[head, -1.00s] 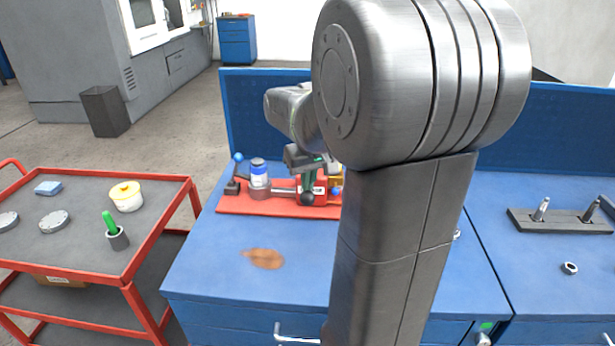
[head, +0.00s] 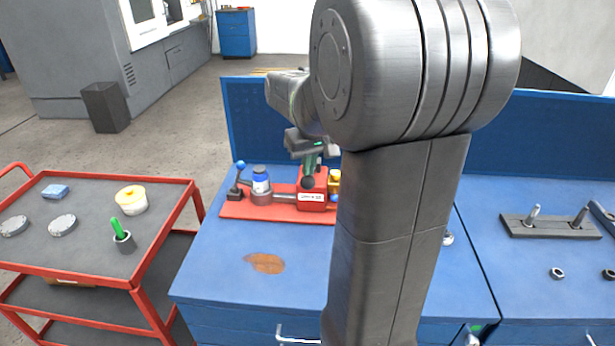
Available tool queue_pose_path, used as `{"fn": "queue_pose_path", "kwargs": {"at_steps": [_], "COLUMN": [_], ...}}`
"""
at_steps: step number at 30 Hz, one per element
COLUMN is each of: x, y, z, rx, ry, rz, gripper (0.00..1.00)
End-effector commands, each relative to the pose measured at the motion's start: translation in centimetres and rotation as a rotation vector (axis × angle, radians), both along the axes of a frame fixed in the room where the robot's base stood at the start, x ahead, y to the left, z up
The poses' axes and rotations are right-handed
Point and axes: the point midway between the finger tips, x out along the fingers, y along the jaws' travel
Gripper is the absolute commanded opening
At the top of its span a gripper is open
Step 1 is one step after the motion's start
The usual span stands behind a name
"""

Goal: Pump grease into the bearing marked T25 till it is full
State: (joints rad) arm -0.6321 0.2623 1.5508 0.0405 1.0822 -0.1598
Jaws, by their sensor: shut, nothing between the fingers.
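A red block (head: 312,203) with a small white label stands on a red base plate (head: 235,211) on the blue bench. I cannot read T25 on the label. A lever with a blue ball (head: 240,165) is at the plate's left end. A small yellow part (head: 334,180) shows beside the block, partly hidden by my arm. My gripper (head: 309,170) points down above the block, shut and empty. A dark round knob (head: 308,183) shows just below it; I cannot tell whether they touch.
A brown stain (head: 265,263) marks the clear bench front. A dark rack (head: 550,227) and nuts lie at right.

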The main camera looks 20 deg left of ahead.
Motion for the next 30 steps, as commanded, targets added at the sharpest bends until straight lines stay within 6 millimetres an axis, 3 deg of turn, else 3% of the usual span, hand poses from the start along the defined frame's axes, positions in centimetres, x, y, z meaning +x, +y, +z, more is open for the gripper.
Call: {"fn": "queue_pose_path", "kwargs": {"at_steps": [14,30], "x": [-0.1,-0.8], "y": [0.0,-0.2], "z": [-0.5,-5.3], "rx": [0.0,-0.001], "ry": [0.001,0.001], "rz": [0.0,0.0], "gripper": [0.0,0.0]}}
